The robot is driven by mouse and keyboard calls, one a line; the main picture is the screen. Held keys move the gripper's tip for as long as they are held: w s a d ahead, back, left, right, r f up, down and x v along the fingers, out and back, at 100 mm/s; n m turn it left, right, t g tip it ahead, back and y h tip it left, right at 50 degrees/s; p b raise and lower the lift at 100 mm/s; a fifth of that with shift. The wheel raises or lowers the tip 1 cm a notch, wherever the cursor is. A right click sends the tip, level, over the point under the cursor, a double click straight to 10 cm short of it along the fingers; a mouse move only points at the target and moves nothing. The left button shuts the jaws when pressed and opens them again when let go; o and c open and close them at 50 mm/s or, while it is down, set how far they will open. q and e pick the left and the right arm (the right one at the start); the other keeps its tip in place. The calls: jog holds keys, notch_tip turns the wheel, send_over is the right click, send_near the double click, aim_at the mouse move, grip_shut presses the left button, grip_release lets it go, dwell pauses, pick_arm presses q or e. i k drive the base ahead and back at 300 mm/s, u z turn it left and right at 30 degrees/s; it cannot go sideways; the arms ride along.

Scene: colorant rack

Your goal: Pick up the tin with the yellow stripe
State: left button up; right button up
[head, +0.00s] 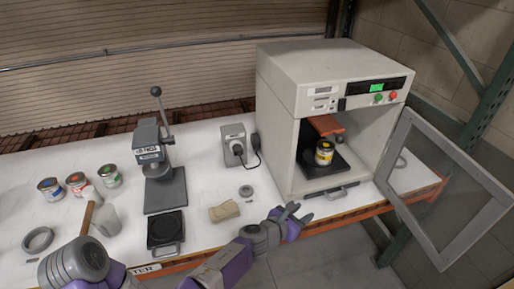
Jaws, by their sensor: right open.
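The tin with the yellow stripe (324,154) stands upright on the dark tray inside the open cabinet machine (274,115), below an orange-red part. My right gripper (299,214) is open and empty. It shows in front of the cabinet, near the table's front edge, below and to the left of the tin and apart from it. Part of my left arm shows at the bottom left, but its gripper cannot be seen.
The cabinet's glazed door (443,190) stands open to the right. Several tins, including one with a green band (109,176), stand at the left. A lever press (150,150), black pad (165,230), tan block (224,211) and socket box (233,145) occupy the table (205,185).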

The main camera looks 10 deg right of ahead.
aim_at(322, 158)
jog(key=u, duration=1.95)
jog(key=k, duration=1.85)
jog(key=z, duration=1.35)
jog(key=i, duration=1.7)
